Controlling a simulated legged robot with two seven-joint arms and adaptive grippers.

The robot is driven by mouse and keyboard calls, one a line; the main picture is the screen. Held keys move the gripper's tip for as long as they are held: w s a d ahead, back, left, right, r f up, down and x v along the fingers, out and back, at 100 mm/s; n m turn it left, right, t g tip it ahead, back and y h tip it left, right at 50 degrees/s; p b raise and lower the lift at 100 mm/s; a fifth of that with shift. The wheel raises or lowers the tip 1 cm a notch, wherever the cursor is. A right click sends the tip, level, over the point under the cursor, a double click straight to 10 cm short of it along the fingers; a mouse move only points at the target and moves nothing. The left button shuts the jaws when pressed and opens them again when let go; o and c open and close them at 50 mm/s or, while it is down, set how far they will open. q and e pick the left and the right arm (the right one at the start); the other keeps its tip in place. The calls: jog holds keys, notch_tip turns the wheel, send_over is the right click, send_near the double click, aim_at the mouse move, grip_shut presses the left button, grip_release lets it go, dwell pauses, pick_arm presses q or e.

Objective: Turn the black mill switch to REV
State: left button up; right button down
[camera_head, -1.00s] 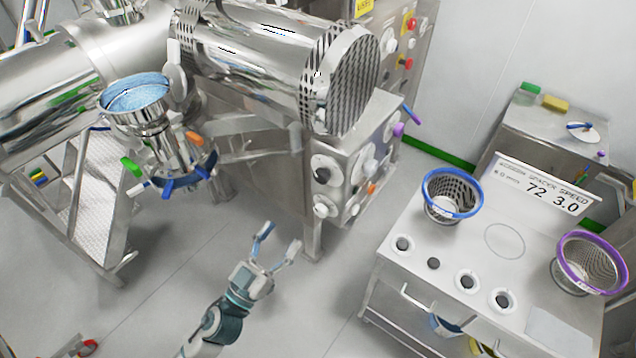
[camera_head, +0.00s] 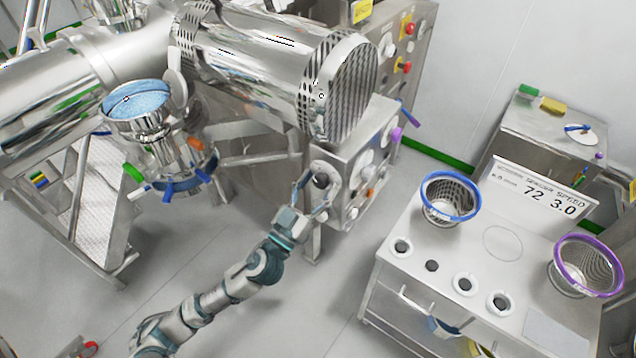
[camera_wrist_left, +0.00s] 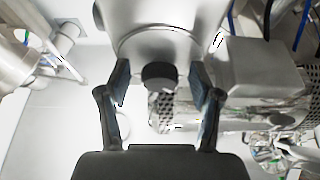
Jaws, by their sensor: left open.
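The black mill switch (camera_head: 321,181) is a round dark knob on the left face of the steel control box under the large motor. My left gripper (camera_head: 314,190) reaches up to it with its fingers open, one on each side of the knob in the picture. In the left wrist view the black knob (camera_wrist_left: 159,76) sits between the two open fingers (camera_wrist_left: 160,85), with a gap on both sides. No contact shows. The switch's markings are too small to read. My right gripper is not in view.
The control box (camera_head: 372,148) carries more knobs and an orange button. A bench (camera_head: 470,262) at right holds a blue-rimmed basket (camera_head: 450,197), a purple-rimmed basket (camera_head: 588,265) and several dark knobs. A blue-topped vessel (camera_head: 150,130) stands left. The floor between is clear.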

pick_arm(q)
jog(key=c, duration=1.1)
jog(key=shift+c, duration=0.2)
